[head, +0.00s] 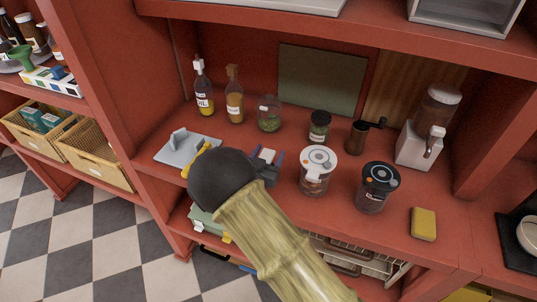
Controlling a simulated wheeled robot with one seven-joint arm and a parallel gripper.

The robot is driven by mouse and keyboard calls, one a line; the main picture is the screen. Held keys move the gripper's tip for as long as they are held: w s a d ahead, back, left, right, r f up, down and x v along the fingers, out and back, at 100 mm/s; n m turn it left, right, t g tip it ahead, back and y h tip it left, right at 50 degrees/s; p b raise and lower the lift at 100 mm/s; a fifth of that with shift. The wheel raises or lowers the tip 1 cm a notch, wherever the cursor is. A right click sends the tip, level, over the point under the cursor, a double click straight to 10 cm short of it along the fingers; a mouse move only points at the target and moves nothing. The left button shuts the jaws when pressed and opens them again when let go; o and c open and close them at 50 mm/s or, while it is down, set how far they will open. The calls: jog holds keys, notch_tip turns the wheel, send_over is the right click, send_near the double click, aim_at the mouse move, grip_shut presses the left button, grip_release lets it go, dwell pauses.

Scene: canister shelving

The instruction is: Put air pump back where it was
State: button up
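My gripper (265,158) is low over the front of the red shelf, partly hidden by a dark round part of my arm. Its two blue-grey fingers stand apart, with a small white item (267,155) between or just behind them. I cannot tell whether they grip it, or whether it is the air pump; no other thing is clearly a pump. A clear canister (315,172) with a white round lid stands just right of the gripper. A second canister (377,188) with a black lid stands farther right. Both are upright.
A grey tray-like piece (187,148) and a yellow item (203,158) lie to the left. Bottles (203,88), jars (320,127), a hand grinder (359,135) and a dispenser (421,143) line the back. A yellow sponge (423,223) lies at right.

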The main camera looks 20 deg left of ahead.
jog(key=shift+r, duration=0.15)
jog(key=shift+s, duration=0.3)
jog(key=s+b, duration=0.2)
jog(key=s, duration=0.9)
jog(key=shift+s+a+b, duration=0.2)
jog(key=shift+a+b, duration=0.1)
jog(key=shift+a, duration=0.15)
